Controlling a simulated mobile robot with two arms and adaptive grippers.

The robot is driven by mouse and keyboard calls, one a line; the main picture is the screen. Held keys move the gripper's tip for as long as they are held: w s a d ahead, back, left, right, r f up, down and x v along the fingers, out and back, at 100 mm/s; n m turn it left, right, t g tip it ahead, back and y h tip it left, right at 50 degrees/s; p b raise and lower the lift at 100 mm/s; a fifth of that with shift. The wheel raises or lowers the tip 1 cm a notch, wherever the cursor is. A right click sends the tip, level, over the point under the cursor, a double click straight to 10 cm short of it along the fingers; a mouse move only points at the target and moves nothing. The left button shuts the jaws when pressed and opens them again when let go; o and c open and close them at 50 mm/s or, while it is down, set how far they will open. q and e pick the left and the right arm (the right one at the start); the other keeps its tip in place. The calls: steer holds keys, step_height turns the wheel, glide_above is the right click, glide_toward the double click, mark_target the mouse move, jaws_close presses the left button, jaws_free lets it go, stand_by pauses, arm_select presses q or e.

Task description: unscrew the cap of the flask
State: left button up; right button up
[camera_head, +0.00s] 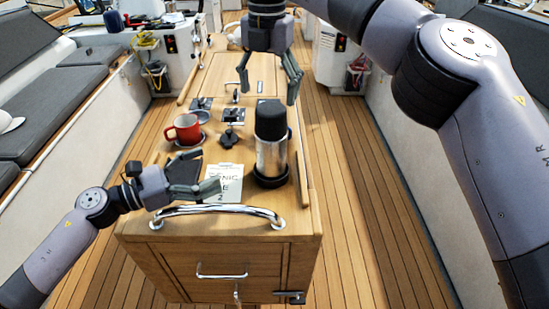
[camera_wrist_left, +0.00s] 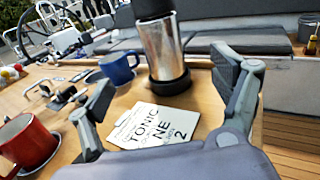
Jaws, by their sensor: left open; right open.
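The flask (camera_head: 271,158) stands upright near the front right of the wooden cockpit table, with a shiny metal body and a dark base. Its black cap (camera_head: 271,120) is on top. The flask also shows in the left wrist view (camera_wrist_left: 162,50), its top cut off by the frame. My left gripper (camera_head: 208,179) is open and empty, low over the table left of the flask and apart from it. My right gripper (camera_head: 267,92) is open and points down above the cap in the picture; its exact height over the cap is hard to tell.
A white card (camera_head: 228,190) lies between left gripper and flask. A red mug (camera_head: 187,131) stands further left; a blue mug (camera_wrist_left: 118,68) shows in the wrist view. A chrome handrail (camera_head: 215,210) runs along the table's front. Deck to the right is clear.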

mark_target(270, 144)
arm_select(q)
steer(key=x, duration=1.6)
steer(key=shift+w+d+f, duration=0.1)
steer(key=shift+d, duration=0.25)
arm_select(e)
steer(key=shift+w+d+f, duration=0.1)
steer(key=shift+w+d, duration=0.05)
steer(key=shift+d, duration=0.1)
arm_select(q)
steer(key=shift+c, duration=0.4)
steer(key=c, duration=1.7)
jaws_close()
arm_select(e)
steer(key=shift+m, duration=0.3)
steer(key=m, duration=1.2)
steer(key=shift+m, duration=0.3)
steer(key=shift+f, duration=4)
